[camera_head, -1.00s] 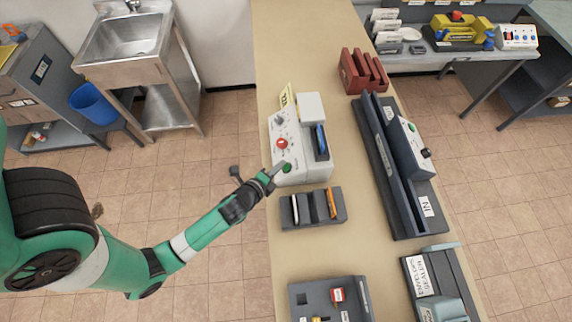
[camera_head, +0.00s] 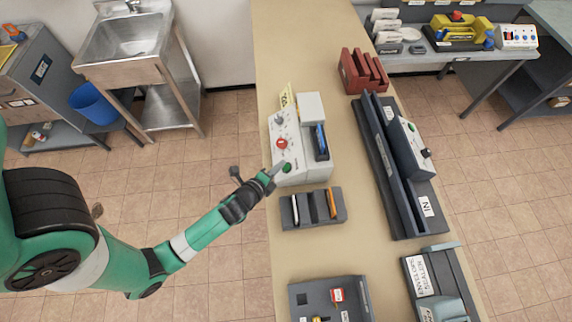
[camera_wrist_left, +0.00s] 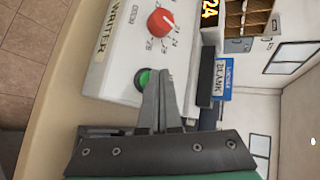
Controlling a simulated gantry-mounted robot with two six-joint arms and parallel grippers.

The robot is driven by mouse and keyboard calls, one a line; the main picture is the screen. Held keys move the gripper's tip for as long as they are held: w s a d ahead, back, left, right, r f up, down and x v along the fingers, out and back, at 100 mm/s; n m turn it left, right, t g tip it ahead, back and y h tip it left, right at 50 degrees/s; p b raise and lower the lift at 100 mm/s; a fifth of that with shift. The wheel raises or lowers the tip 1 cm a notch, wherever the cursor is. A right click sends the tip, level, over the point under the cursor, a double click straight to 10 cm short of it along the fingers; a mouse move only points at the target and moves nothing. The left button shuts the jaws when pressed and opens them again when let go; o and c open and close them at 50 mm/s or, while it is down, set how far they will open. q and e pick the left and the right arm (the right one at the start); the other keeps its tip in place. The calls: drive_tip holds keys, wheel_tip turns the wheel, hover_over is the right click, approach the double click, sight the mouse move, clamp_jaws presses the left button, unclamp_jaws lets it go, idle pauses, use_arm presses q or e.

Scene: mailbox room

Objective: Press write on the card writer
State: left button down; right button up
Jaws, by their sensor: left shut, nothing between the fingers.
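The card writer (camera_head: 285,153) is a light grey box on the long table, with a red dial (camera_head: 282,143) and a green button (camera_head: 286,168) on its sloped face. In the left wrist view the word "WRITER" shows on the casing, with the red dial (camera_wrist_left: 161,22) above the green button (camera_wrist_left: 143,79). A blue card (camera_wrist_left: 223,79) marked "BLANK" sits in the slot. My left gripper (camera_head: 277,168) is shut and empty, its tips beside the green button. In the wrist view the fingers (camera_wrist_left: 158,80) partly cover the button's right edge; contact is unclear. My right gripper is not in view.
A dark card rack (camera_head: 313,222) stands just in front of the writer. A long dark machine marked "IN" (camera_head: 426,206) is to the right, a red rack (camera_head: 352,84) behind, and a grey tray (camera_head: 300,315) nearer. Bare table lies between the writer and the long machine.

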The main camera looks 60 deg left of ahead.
use_arm(q)
drive_tip(key=shift+w+f, duration=0.2)
drive_tip(key=shift+f, duration=0.15)
drive_tip(key=shift+w+d+f+b, duration=0.1)
drive_tip(key=shift+w+f+b, duration=0.1)
drive_tip(key=shift+f+b, duration=0.3)
idle(0.4)
drive_tip(key=shift+r, duration=0.3)
drive_tip(key=shift+s+r+p, duration=0.4)
drive_tip(key=shift+r+p, duration=0.15)
drive_tip(key=shift+p, duration=0.4)
drive_tip(key=s+r+p, duration=0.1)
drive_tip(key=p, duration=0.1)
drive_tip(key=r+p, duration=0.1)
drive_tip(key=p, duration=0.1)
drive_tip(key=s+a+r+p, duration=0.1)
drive_tip(key=r+p, duration=0.1)
drive_tip(key=shift+s+r+p, duration=0.1)
drive_tip(key=shift+s+p, duration=0.2)
drive_tip(key=shift+s, duration=0.05)
